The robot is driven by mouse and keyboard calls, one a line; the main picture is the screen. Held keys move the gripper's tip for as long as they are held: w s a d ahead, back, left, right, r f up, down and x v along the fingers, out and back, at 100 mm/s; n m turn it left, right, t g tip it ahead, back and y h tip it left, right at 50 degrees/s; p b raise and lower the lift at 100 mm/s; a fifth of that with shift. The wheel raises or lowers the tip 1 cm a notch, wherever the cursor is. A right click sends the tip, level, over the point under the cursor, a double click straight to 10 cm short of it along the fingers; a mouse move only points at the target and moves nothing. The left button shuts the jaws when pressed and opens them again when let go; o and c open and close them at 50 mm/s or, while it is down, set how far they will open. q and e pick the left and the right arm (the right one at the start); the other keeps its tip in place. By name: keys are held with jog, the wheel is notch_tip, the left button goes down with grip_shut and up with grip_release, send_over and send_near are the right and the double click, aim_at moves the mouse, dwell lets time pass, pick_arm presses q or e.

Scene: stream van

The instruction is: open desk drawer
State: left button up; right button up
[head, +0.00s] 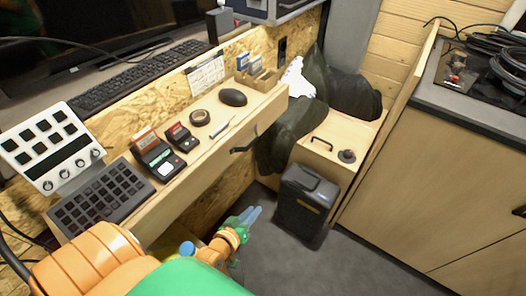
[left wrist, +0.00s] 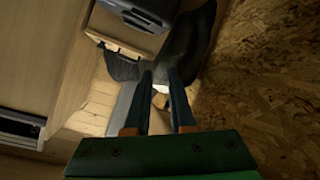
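The desk (head: 205,150) is a long pale wooden top running diagonally through the head view. A dark bar handle (head: 243,148) sits on its front face, near the right end; I take this for the drawer front, and it looks flush. My left gripper (head: 255,214) is below and in front of the handle, apart from it, over the grey floor. In the left wrist view its two dark fingers (left wrist: 162,82) stand apart with nothing held between them. The handle cannot be made out in that view. My right gripper is not in view.
A card reader (head: 160,158), a black mouse (head: 233,97), a tape roll (head: 200,117) and a keypad (head: 100,198) lie on the desk. A black bin-like box (head: 305,203) stands on the floor to the right. The floor (head: 285,258) in front is clear.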

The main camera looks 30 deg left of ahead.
pick_arm(q)
jog(key=w+a+r+n+t+y+b, duration=0.25)
jog(key=w+r+n+t, duration=0.2)
jog(key=r, duration=0.25)
jog(key=n+t+y+b, duration=0.2)
jog(key=n+b, duration=0.1)
jog(key=n, duration=0.1)
send_near(251, 143)
jog(key=w+f, duration=0.1)
jog(key=w, duration=0.2)
jog(key=shift+t, duration=0.25)
jog(key=x, duration=0.7)
jog(key=shift+w+a+r+p, duration=0.1)
jog(key=shift+a+r+p, duration=0.25)
jog(key=shift+a+r, duration=0.15)
grip_shut()
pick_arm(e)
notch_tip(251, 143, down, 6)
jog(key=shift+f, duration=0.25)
pick_arm(q)
jog(key=shift+d+f, duration=0.1)
jog(key=shift+f, duration=0.05)
